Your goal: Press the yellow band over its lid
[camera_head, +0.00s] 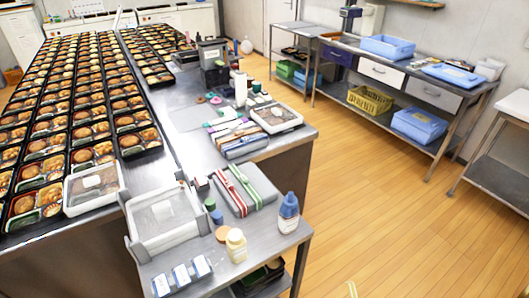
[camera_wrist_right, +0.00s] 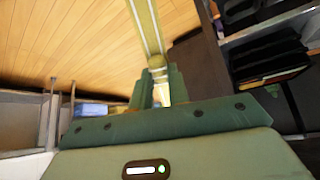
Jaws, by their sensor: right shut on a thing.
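A pale yellow band (camera_wrist_right: 147,28) runs up from my right gripper (camera_wrist_right: 158,76) in the right wrist view. The gripper's green fingers are shut on its lower end. A small yellow strip (camera_head: 352,289) at the bottom edge of the head view looks like the same band, over the floor and right of the front table. Clear lids show on a tray (camera_head: 165,212) on the front table, on a tray (camera_head: 94,188) at the near end of the bento rows, and on a tray (camera_head: 275,118) farther back. I cannot tell which lid belongs to the band. My left gripper is out of view.
The front table (camera_head: 190,252) holds a grey box (camera_head: 262,184) with red and green bands, a blue-capped bottle (camera_head: 288,213), a cream jar (camera_head: 236,246) and small labelled boxes (camera_head: 182,277). Rows of filled bento trays stand behind at left. The wooden floor (camera_head: 400,220) at right is clear.

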